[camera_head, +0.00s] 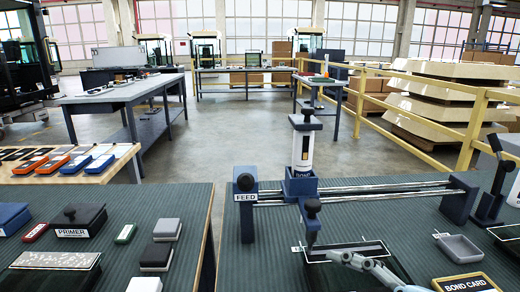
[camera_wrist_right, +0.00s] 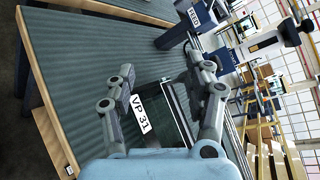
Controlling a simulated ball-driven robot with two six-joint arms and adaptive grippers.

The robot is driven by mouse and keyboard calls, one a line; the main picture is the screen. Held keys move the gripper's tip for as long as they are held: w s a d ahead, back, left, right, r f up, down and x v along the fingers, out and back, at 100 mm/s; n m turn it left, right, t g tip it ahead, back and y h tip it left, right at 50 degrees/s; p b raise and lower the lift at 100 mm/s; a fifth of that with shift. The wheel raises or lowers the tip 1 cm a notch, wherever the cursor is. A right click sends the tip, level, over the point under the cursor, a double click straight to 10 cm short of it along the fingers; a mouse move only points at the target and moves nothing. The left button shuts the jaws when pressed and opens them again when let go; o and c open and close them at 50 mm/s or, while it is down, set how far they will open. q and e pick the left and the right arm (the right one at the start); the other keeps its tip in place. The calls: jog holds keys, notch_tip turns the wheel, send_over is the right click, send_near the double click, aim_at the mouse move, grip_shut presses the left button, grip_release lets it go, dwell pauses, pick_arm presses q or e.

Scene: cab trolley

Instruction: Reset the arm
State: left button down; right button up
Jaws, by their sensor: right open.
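My right gripper (camera_head: 352,262) comes in at the lower right of the head view, low over the front of the dark ribbed bench top. In the right wrist view its two grey fingers (camera_wrist_right: 163,68) stand apart, with nothing held between them. Beyond and between the fingers lies a dark pane in a thin pale frame (camera_wrist_right: 172,103), with a white tag (camera_wrist_right: 141,113) reading VP 31. In the head view this frame (camera_head: 372,244) lies just behind the gripper, which partly covers it. Whether the fingers touch it cannot be told. My left gripper is not in view.
A feed rail (camera_head: 390,190) with a BOND cartridge (camera_head: 302,150) stands behind the gripper. A grey tray (camera_head: 459,248) and a BOND CARD plate (camera_head: 465,284) lie to the right.

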jog(key=s+d+f+n+g+h, duration=0.3)
jog(key=s+d+n+g+h, duration=0.15)
jog(key=s+d+n, duration=0.35)
jog(key=s+d+f+n+g+h, duration=0.25)
jog(key=s+d+n+h, duration=0.35)
jog(key=s+n, duration=0.3)
jog(key=d+f+n+g+b, duration=0.1)
jog(key=d+f+g, duration=0.15)
jog(key=f, duration=2.25)
jog(key=s+d+f+b, duration=0.1)
jog(key=s+f, duration=1.8)
jog(key=shift+d+g, duration=0.35)
jog(key=shift+g, duration=0.1)
jog(key=shift+f, duration=0.1)
